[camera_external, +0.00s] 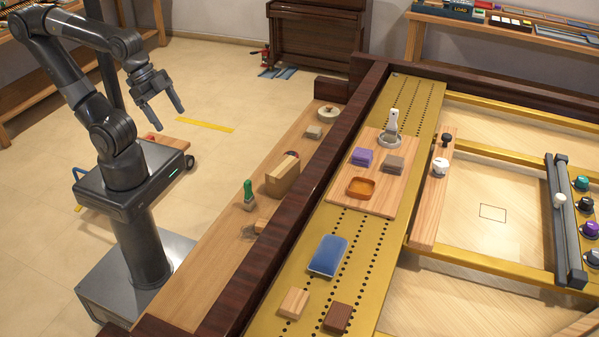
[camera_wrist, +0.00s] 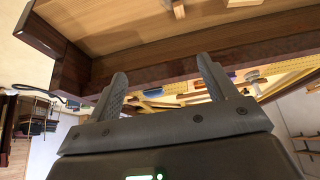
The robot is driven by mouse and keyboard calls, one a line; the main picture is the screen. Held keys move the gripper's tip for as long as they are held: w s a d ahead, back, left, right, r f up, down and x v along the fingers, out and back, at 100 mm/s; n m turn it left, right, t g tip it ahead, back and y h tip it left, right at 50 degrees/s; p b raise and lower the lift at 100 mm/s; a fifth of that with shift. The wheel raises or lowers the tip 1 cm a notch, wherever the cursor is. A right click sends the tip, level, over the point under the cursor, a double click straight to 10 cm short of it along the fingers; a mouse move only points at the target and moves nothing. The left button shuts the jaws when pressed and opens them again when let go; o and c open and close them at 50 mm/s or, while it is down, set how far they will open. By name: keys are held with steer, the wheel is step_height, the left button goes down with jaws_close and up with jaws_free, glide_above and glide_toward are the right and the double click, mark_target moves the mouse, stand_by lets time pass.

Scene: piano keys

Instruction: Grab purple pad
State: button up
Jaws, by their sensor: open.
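The purple pad (camera_external: 362,157) is a small block lying on a light wooden board (camera_external: 373,198) on the gold perforated rail. A grey-brown block sits just right of it, and an orange tray is below it. My gripper (camera_external: 166,108) is open and empty, raised over the floor side at the left, well apart from the pad. In the wrist view my gripper (camera_wrist: 160,92) shows two spread fingers with nothing between them. I cannot make out the purple pad in the wrist view.
A dark wooden beam (camera_external: 318,180) stands between my arm and the gold rail (camera_external: 352,230). A wooden ledge (camera_external: 215,245) with several small items lies before it. On the board are an orange tray (camera_external: 361,187), a grey-brown block (camera_external: 393,163) and a white-handled tool (camera_external: 392,125). A blue pad (camera_external: 328,255) lies nearer.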

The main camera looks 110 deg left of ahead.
steer(key=shift+c, duration=0.3)
steer(key=w+a+r, duration=0.1)
steer(key=w+r, duration=0.1)
steer(key=w, duration=0.4)
steer(key=w+a+r, duration=0.2)
steer(key=w+r, duration=0.1)
steer(key=w, duration=0.2)
steer(key=g, duration=0.1)
glide_above(360, 152)
steer(key=s, duration=0.5)
step_height(360, 152, down, 10)
steer(key=x, duration=1.1)
steer(key=shift+w+f, duration=0.1)
steer(key=shift+f, duration=0.15)
steer(key=c, duration=1)
steer(key=shift+r, duration=0.1)
steer(key=shift+c, duration=0.3)
